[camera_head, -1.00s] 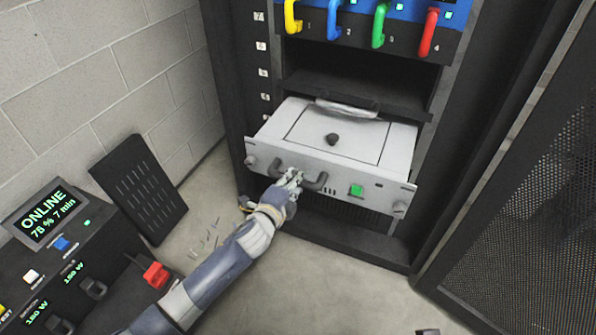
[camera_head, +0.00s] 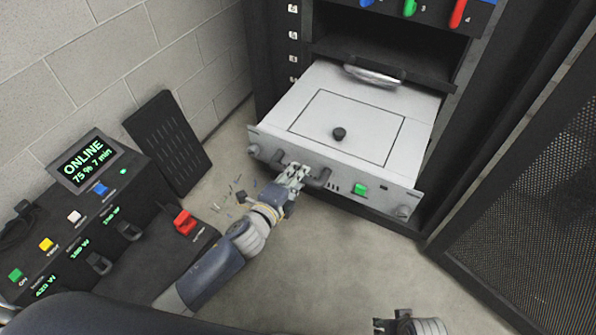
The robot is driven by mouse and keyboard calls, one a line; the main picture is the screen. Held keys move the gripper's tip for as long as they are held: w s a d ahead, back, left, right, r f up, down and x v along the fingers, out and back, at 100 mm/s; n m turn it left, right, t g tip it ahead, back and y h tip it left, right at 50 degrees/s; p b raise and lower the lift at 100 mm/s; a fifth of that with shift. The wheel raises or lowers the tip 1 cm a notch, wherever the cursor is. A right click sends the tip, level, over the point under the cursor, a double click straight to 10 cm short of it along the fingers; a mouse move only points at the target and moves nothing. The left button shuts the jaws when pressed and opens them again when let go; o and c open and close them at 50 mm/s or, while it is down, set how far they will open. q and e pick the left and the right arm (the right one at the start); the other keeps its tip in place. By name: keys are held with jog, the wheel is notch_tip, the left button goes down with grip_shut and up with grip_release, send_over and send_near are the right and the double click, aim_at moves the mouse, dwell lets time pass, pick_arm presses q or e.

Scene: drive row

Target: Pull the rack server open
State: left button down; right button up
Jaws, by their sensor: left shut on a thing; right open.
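The rack server (camera_head: 370,118) is a light grey drawer pulled well out of the black rack. Its top shows a lid panel with a black knob (camera_head: 339,133). Its front panel has a dark handle (camera_head: 318,181), a lit green button (camera_head: 361,189) and a round knob at each end. My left gripper (camera_head: 293,175) is shut on the handle at the front and partly hides it. My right gripper (camera_head: 380,326) is at the bottom edge of the view, apart from the server; it is open and only partly visible.
A black console (camera_head: 110,215) with an ONLINE display, coloured buttons and a red switch stands at the left. A black slotted panel (camera_head: 165,140) leans on the wall. A perforated rack door (camera_head: 530,190) stands open at the right. Small screws lie on the floor (camera_head: 235,190).

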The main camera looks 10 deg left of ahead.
pick_arm(q)
jog(key=c, duration=1.4)
grip_release()
jog(key=shift+c, duration=0.2)
jog(key=shift+s, duration=0.1)
jog(key=shift+s+a, duration=0.15)
jog(key=shift+s, duration=0.2)
jog(key=v, duration=1.1)
jog(key=shift+r, duration=0.1)
